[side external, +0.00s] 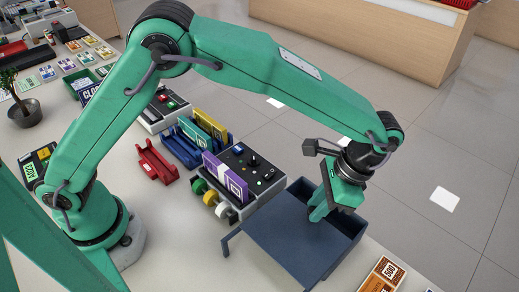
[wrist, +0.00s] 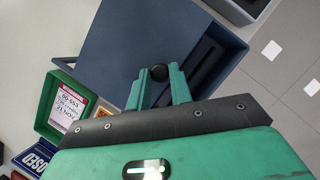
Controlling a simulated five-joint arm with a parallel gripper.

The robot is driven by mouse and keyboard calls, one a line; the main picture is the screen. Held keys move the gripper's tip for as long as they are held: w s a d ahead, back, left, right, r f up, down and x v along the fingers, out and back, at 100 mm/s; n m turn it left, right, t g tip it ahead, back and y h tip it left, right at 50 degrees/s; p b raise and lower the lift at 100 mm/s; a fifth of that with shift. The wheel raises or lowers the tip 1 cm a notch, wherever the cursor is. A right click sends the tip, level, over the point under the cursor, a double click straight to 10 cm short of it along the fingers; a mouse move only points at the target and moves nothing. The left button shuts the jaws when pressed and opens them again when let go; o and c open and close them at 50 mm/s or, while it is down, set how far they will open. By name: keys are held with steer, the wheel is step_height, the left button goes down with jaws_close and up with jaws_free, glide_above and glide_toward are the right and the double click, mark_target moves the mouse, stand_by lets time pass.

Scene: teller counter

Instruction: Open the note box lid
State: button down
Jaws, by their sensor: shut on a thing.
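The note box (side external: 352,238) is dark blue and stands near the counter's edge at the lower right of the side external view. Its flat blue lid (side external: 285,240) lies across it, shifted so that part of the dark interior shows; the lid also fills the upper middle of the wrist view (wrist: 120,50). A round black knob (wrist: 159,72) sits on the lid. My gripper (side external: 318,212) points down over the lid, and its green fingers (wrist: 158,82) are shut on the knob. The open part of the box (wrist: 210,55) shows right of the fingers in the wrist view.
A grey control console (side external: 250,170) with a purple card holder (side external: 225,178) stands left of the box. A red holder (side external: 155,162) is further left. Open floor lies beyond the counter.

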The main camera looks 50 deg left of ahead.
mark_target(289, 234)
steer(key=s, duration=0.5)
steer(key=shift+s+d, duration=0.1)
steer(key=shift+s, duration=0.05)
steer(key=c, duration=1.3)
jaws_free()
steer(key=shift+r, duration=0.1)
steer(key=shift+v, duration=3.8)
steer(key=shift+s+r, duration=0.1)
